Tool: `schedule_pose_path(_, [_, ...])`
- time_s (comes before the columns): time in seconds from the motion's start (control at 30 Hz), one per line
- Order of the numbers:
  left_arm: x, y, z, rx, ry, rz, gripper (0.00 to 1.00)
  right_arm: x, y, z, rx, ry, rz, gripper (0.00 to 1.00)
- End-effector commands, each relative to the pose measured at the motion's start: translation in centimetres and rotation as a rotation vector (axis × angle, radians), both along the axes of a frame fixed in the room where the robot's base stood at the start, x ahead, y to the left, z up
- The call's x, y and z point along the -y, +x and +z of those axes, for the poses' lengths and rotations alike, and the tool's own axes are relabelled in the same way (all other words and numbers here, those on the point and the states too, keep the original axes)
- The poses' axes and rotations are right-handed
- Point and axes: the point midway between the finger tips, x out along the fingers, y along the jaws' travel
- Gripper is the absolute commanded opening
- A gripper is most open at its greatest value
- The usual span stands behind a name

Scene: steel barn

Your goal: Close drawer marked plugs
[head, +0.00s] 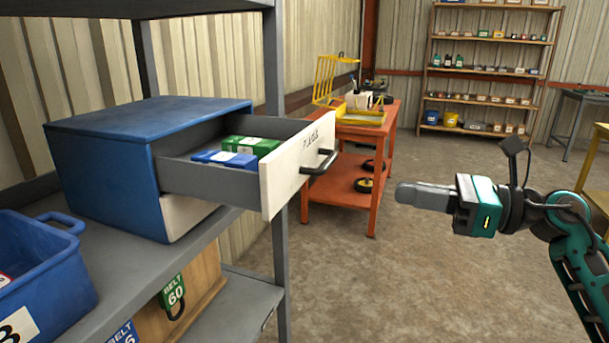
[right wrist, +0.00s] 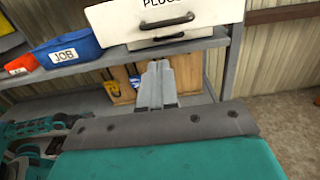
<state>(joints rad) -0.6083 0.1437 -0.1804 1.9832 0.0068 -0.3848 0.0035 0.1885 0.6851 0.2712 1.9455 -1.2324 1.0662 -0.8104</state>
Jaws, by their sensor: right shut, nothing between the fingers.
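The drawer marked PLUGS (head: 283,183) has a white front and a dark bar handle (head: 321,163). It is pulled well out of a blue cabinet (head: 110,165) on a grey shelf. A green box (head: 250,146) and a blue box (head: 225,159) lie inside it. In the right wrist view the drawer front (right wrist: 210,12) shows at the top, above the fingers. My right gripper (head: 402,193) is shut and empty, to the right of the drawer front and apart from it. Its closed fingers (right wrist: 157,82) also show in the right wrist view. My left gripper is not in view.
A second white drawer front (head: 185,214) sits below, closed. A blue bin (head: 40,265) stands on the shelf at left; a grey upright post (head: 281,270) stands under the open drawer. An orange cart (head: 357,137) is behind. The floor between drawer and right arm is clear.

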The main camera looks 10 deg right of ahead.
Motion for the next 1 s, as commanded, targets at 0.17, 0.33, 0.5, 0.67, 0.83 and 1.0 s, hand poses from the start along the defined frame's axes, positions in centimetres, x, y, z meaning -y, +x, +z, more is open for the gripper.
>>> schedule_pose_path(0.17, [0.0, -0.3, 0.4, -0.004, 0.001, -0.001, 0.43, -1.3, 0.9, 0.3, 0.008, -0.014, 0.003, 0.00])
schedule_pose_path(0.33, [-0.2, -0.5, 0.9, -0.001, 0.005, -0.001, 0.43, -4.2, 2.8, 0.4, 0.007, -0.009, 0.004, 0.00])
schedule_pose_path(0.5, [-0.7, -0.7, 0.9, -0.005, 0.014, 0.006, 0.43, -7.3, 4.9, 0.4, 0.006, -0.006, 0.003, 0.00])
schedule_pose_path(0.67, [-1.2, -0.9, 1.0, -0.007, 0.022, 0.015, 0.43, -9.6, 6.5, 0.3, 0.004, -0.007, 0.003, 0.00])
schedule_pose_path(0.83, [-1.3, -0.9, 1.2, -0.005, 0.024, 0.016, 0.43, -11.1, 7.5, 0.1, 0.003, -0.008, 0.002, 0.00])
schedule_pose_path(1.0, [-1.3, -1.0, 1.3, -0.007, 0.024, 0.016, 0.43, -11.6, 7.8, 0.0, 0.003, -0.009, 0.002, 0.00])
